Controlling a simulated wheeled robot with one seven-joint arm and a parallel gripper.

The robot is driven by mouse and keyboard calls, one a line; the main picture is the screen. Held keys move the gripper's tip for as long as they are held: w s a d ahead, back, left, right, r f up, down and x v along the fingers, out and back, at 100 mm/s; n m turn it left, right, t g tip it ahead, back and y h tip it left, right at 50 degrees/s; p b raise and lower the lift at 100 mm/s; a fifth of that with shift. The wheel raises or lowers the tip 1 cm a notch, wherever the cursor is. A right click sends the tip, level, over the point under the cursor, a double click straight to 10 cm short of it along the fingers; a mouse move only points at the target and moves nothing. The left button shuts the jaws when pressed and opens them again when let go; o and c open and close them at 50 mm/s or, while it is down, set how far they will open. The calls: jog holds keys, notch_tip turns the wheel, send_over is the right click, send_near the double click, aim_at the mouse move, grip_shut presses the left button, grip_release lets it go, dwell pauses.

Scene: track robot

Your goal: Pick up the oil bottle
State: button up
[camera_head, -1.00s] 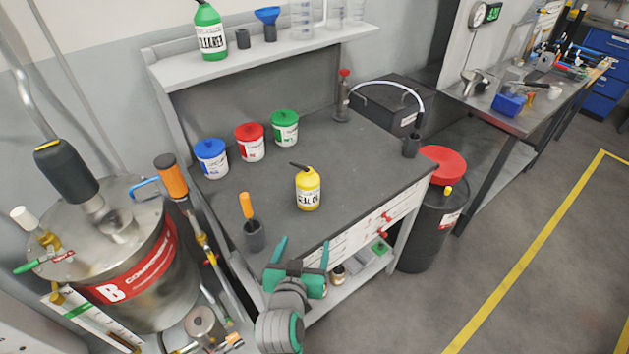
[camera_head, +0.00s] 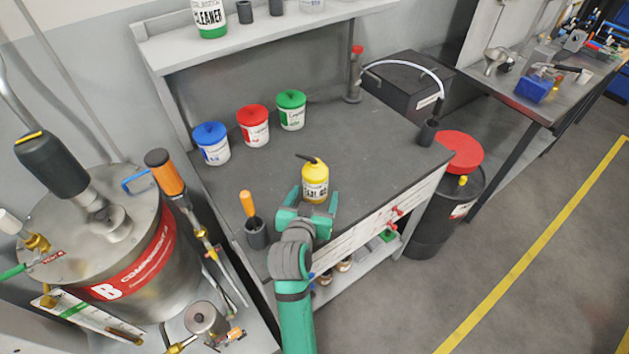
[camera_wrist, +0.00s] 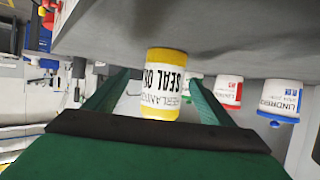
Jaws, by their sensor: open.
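The oil bottle (camera_head: 315,184) is small and yellow with a white label and a black spout. It stands upright on the dark workbench top (camera_head: 350,150). My gripper (camera_head: 308,200) is at the near side of the bottle, with its green fingers open. In the wrist view the yellow bottle (camera_wrist: 164,80) appears upside down between the two spread fingers of my gripper (camera_wrist: 160,90). I cannot tell whether either finger touches it. The bottle's lower part is partly hidden by my gripper in the head view.
Blue-lidded (camera_head: 211,145), red-lidded (camera_head: 254,127) and green-lidded (camera_head: 291,112) tubs stand behind. A dark cup (camera_head: 256,234) with an orange-handled tool is close left of my gripper. A metal tank (camera_head: 110,240) stands left. The bench top right of the bottle is clear.

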aim_at(315, 185)
jog(key=shift+a+x, duration=0.2)
jog(key=shift+x, duration=1.1)
jog(key=shift+a+x, duration=0.2)
jog(key=shift+x, duration=1.15)
jog(key=shift+w+r, duration=0.2)
jog(key=shift+r, duration=0.05)
jog(key=c, duration=1.5)
